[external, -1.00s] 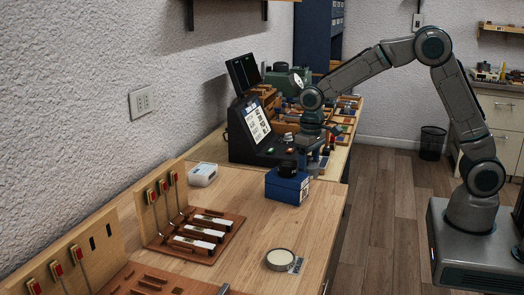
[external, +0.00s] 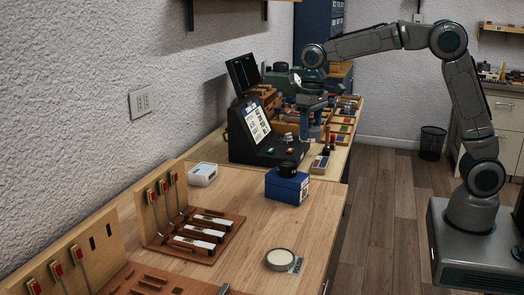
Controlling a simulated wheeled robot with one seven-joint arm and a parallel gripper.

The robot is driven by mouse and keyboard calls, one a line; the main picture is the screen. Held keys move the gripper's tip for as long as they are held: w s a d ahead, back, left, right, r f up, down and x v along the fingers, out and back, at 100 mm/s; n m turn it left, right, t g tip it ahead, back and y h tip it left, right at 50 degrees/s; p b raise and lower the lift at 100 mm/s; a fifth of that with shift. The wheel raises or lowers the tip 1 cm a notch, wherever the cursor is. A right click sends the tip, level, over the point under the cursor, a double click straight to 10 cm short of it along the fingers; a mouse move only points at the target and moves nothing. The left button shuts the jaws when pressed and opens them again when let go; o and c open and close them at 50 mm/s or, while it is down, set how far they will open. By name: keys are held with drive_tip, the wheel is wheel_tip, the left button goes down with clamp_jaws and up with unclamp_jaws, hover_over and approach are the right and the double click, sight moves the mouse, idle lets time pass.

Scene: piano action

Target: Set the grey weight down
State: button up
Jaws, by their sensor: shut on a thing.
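My gripper (external: 312,132) points straight down at the far end of the bench, just right of the black console (external: 262,150) with the lit display. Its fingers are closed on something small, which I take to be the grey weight. The weight is mostly hidden by the fingers and too small to make out clearly. The fingers hang above the console's right end and the small parts beside it. I cannot tell the exact gap below them.
A blue box (external: 287,188) with a black round top (external: 287,168) stands nearer on the bench. Small dark and red-topped items (external: 329,143) stand right of my gripper. The bench (external: 245,215) has clear wood in front.

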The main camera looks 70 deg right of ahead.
drive_tip(key=w+a+r+n+p, duration=0.1)
drive_tip(key=w+a+p, duration=0.2)
drive_tip(key=a, duration=1.2)
drive_tip(key=w+a+n+p, duration=0.1)
drive_tip(key=w+a+p, duration=0.2)
drive_tip(key=a, duration=1.2)
drive_tip(key=a+f+p, duration=0.1)
drive_tip(key=a+f, duration=0.2)
drive_tip(key=f, duration=0.1)
drive_tip(key=a+f+p, duration=0.1)
drive_tip(key=a+f, duration=0.3)
drive_tip(key=a+f+p, duration=0.1)
drive_tip(key=a+f, duration=0.3)
drive_tip(key=shift+s, duration=0.35)
drive_tip(key=shift+f+p, duration=0.65)
drive_tip(key=shift+f, duration=1.3)
drive_tip(key=shift+f, duration=0.1)
